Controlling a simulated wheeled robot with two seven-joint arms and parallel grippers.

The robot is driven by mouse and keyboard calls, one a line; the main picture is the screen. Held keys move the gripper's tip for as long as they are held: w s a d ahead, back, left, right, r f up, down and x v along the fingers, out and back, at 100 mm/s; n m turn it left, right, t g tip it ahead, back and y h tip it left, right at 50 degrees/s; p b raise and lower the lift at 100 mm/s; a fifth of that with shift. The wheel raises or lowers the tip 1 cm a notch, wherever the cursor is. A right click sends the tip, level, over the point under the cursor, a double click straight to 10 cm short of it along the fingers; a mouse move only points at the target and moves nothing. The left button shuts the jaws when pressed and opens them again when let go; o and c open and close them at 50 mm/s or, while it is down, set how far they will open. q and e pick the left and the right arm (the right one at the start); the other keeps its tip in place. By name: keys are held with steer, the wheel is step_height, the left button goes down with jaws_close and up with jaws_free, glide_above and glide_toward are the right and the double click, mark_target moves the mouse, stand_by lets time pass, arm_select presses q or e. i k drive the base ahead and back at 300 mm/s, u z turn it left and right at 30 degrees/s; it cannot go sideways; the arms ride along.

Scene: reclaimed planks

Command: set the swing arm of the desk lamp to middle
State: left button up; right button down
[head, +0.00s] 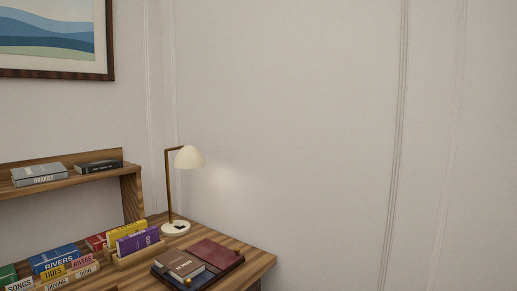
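The desk lamp (170,190) stands on the wooden desk near its back edge, by the wall. It has a round pale base (176,228), a thin brass-coloured upright post, and a short swing arm (174,149) at the top. The arm points to the right in the head view and carries a cream dome shade (189,158). A glow shows on the wall beside the shade. A small dark mark sits on the base. Neither of my grippers is in view.
The desk (258,262) ends at a right corner. A tray with books (180,264) lies in front of the lamp. A wooden holder (140,256) with upright books stands to its left. A raised shelf (75,176) carries two books. The wall at right is bare.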

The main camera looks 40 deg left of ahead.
mark_target(189, 157)
steer(key=z, duration=1)
steer(key=k, duration=0.65)
steer(key=u, duration=1.6)
